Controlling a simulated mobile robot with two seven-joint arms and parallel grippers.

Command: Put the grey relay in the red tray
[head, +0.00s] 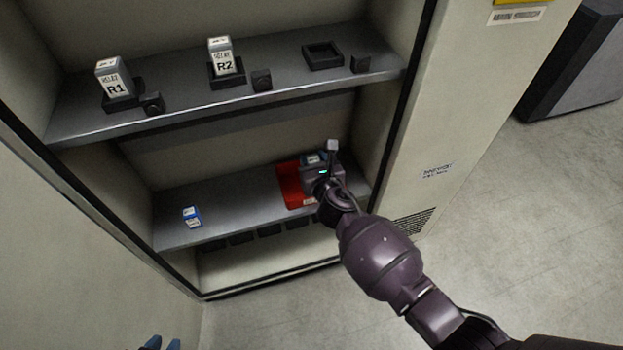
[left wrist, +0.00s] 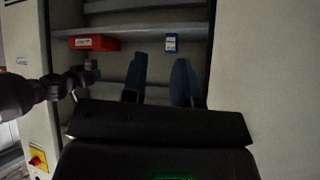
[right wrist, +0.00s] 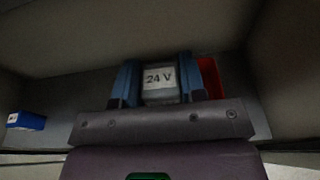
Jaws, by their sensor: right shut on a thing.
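The grey relay (right wrist: 160,82), labelled 24 V, is between the two blue fingers of my right gripper (right wrist: 158,78), which is shut on it. In the head view, my right gripper (head: 314,162) is at the red tray (head: 289,187) on the lower shelf and hides the tray's right part. The red tray also shows in the left wrist view (left wrist: 93,43) and, partly, beside the right finger in the right wrist view (right wrist: 209,78). I cannot tell whether the relay touches the tray floor. My left gripper (left wrist: 159,82) is open and empty, outside the cabinet, low in the head view (head: 162,343).
A blue relay (head: 192,216) stands on the lower shelf, left of the tray, with bare shelf between. The upper shelf (head: 185,112) holds white relays R1 (head: 114,80) and R2 (head: 222,60) in black sockets, and an empty socket (head: 322,55). Cabinet side walls bound both shelves.

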